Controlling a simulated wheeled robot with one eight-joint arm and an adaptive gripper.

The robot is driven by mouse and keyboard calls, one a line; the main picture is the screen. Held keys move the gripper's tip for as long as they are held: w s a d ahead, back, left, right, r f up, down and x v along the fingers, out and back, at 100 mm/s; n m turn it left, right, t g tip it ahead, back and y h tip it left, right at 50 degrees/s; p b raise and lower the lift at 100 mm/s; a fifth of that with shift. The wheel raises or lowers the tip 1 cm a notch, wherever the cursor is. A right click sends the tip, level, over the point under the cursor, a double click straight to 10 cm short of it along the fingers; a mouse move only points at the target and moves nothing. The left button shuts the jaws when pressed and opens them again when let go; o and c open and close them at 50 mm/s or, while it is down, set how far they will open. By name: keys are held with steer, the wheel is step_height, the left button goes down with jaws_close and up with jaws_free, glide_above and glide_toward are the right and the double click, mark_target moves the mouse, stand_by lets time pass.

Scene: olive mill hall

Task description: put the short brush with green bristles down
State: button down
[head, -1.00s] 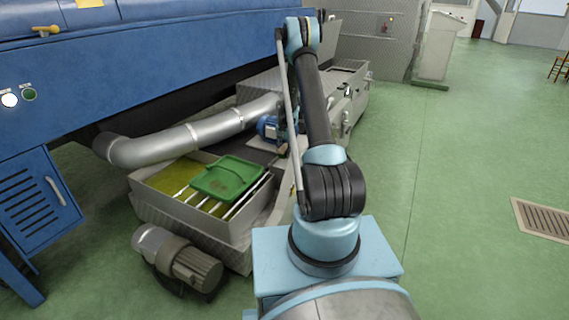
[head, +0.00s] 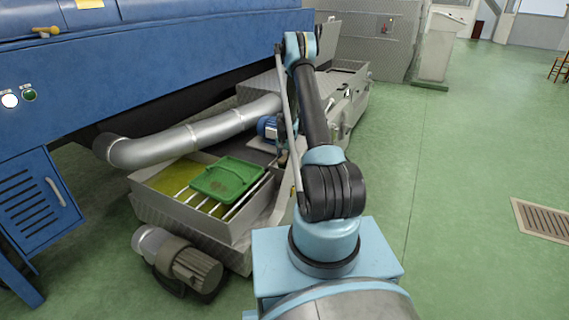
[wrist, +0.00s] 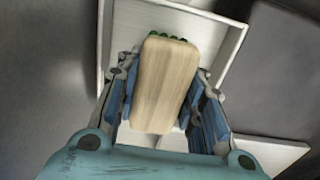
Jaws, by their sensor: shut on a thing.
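The short brush (wrist: 163,85) shows in the wrist view as a pale wooden block, slightly tilted, with a little of its green bristles (wrist: 168,37) past the far end. My gripper (wrist: 165,95) is shut on the brush, its blue fingers on both sides of the wood. A white tray-like holder (wrist: 237,45) with raised rims lies behind and beneath the brush. The brush covers much of it, so I cannot tell whether they touch. In the head view my arm hides the gripper, and I cannot make out the brush there.
A green tray (head: 228,179) lies on bars over a metal bin (head: 190,215) of yellowish liquid. A silver pipe (head: 195,135) and a blue machine (head: 130,70) stand left. A motor (head: 180,262) sits on the floor. Open green floor (head: 470,170) lies right.

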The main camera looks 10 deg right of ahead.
mark_target(285, 157)
steer(key=shift+f, duration=0.4)
steer(key=c, duration=1.1)
jaws_free()
steer(key=shift+o, duration=0.2)
steer(key=shift+r, duration=0.1)
step_height(285, 157, up, 18)
steer(key=s+r+n, duration=0.2)
steer(key=s+r, duration=0.9)
steer(key=r, duration=0.3)
steer(key=s+r+n+t, duration=0.1)
steer(key=s+r, duration=0.2)
steer(key=s, duration=0.7)
steer(key=s+r+n, duration=0.1)
steer(key=s+r, duration=0.2)
steer(key=s, duration=0.8)
steer(key=s+r+n+t, duration=0.1)
steer(key=s+r, duration=0.3)
steer(key=s, duration=0.6)
steer(key=s+f+n, duration=0.1)
steer(key=s+f, duration=0.3)
steer(key=s, duration=0.3)
steer(key=s+f+n, duration=0.1)
steer(key=s+f, duration=0.3)
steer(key=s, duration=0.3)
steer(key=shift+s, duration=0.35)
